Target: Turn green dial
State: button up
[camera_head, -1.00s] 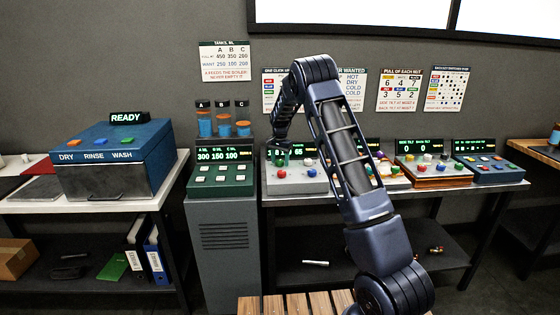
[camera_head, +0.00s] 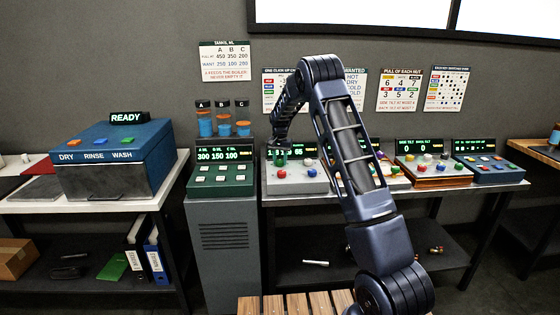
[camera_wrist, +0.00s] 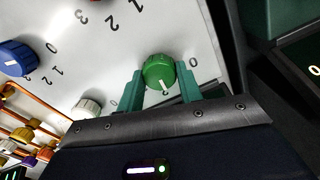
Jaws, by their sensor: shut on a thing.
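The green dial (camera_wrist: 158,72) sits on a light grey panel (camera_wrist: 170,30) with printed numbers around it. Its white pointer line shows in the wrist view. My gripper (camera_wrist: 160,85) has its two green fingers on either side of the dial, shut on it. In the head view, the green dial (camera_head: 279,158) is at the back left of the light grey dial box (camera_head: 312,183), partly covered by my gripper (camera_head: 279,150), which comes from above. The display behind the box is partly hidden by my arm.
A blue dial (camera_wrist: 17,58) and a white dial (camera_wrist: 87,107) are near the green one. A red knob (camera_head: 282,174) is at the box front. A green button box (camera_head: 221,178) stands to the left, and a wooden-sided box (camera_head: 433,172) to the right.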

aim_at(280, 161)
jog(key=n, duration=0.5)
jog(key=shift+n, duration=0.3)
dwell(0.4)
jog(key=o, duration=1)
jog(key=shift+r, duration=0.1)
notch_tip(280, 161, up, 11)
jog(key=shift+f, duration=0.15)
